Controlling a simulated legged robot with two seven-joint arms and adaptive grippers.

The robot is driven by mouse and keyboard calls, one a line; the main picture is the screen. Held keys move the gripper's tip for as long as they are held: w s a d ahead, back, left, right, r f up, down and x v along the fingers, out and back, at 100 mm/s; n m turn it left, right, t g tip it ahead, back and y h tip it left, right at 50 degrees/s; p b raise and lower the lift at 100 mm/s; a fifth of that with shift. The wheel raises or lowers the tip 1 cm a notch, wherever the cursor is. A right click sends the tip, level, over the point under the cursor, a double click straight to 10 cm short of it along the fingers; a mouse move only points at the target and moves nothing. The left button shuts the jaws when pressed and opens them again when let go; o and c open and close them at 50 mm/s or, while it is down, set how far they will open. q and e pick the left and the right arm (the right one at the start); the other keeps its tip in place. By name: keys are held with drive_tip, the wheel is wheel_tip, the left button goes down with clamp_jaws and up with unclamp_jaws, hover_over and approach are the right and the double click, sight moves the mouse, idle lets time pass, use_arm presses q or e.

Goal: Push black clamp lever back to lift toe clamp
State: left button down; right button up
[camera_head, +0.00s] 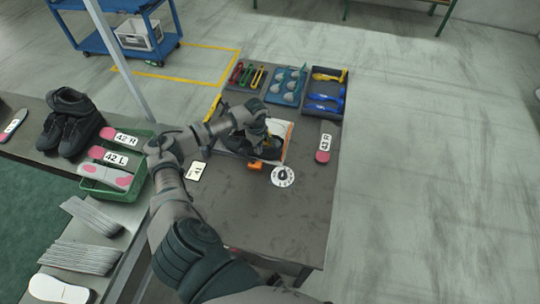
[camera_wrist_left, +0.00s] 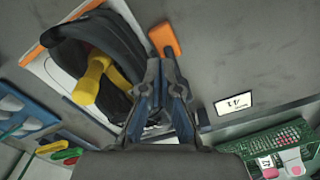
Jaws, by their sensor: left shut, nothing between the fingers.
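My left gripper (camera_head: 258,137) is over the work fixture on the table, beside a black shoe (camera_head: 270,149). The wrist view shows its two fingers (camera_wrist_left: 163,66) close together, with nothing between them. There the black shoe (camera_wrist_left: 116,40) lies left of the fingers, with a yellow clamp part (camera_wrist_left: 95,78) at it. An orange block (camera_wrist_left: 164,38) is just beyond the fingertips; it also shows in the head view (camera_head: 254,166). I cannot pick out the black clamp lever from the dark shoe and fingers. My right gripper is out of view.
Tool trays (camera_head: 287,85) line the table's back edge. A label card (camera_head: 196,171), a white dial-like disc (camera_head: 283,176) and an insole (camera_head: 324,147) lie around the fixture. A green basket (camera_head: 135,187) stands on the left bench. The front of the table is clear.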

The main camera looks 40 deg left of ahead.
use_arm(q)
wheel_tip(320, 180, up, 5)
drive_tip(key=shift+f+p, duration=0.2)
drive_tip(key=shift+p, duration=1.05)
